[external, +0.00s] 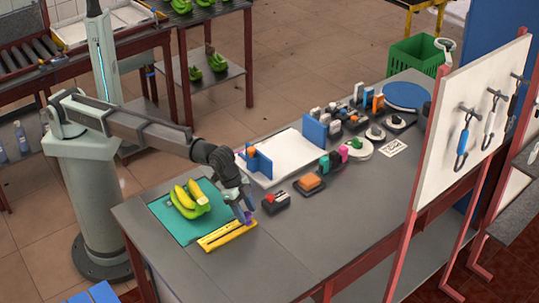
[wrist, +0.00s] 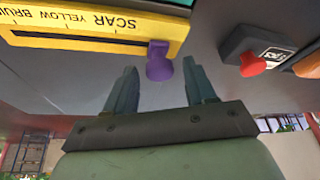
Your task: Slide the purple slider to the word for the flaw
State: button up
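A yellow scale bar (external: 228,235) with a dark slot lies on the near end of the table. In the wrist view the yellow bar (wrist: 90,28) shows the upside-down words SCAR, YELLOW and a cut-off BRUI. The purple slider (wrist: 160,62) stands at the slot's SCAR end, the right end in both views. My gripper (wrist: 160,72) is open, its fingertips on either side of the slider with gaps showing. In the external view my gripper (external: 243,207) is low over that end. Yellow and green bananas (external: 190,198) lie on a teal mat (external: 165,222); no flaw can be made out.
A dark box with a red knob (external: 273,201) stands right of the bar, close to my gripper. An orange-topped block (external: 310,183) is beyond it. A white tray (external: 285,155) and several small items fill the back. The table's front right is clear.

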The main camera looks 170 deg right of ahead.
grip_shut()
dwell(0.4)
send_over(221, 235)
jog(key=shift+w, duration=0.15)
dwell(0.4)
jog(key=shift+o, duration=0.6)
grip_release()
jog(key=shift+r, duration=0.1)
jog(key=v, duration=1.3)
jog(key=shift+d+r, duration=0.2)
jog(key=shift+d, duration=0.05)
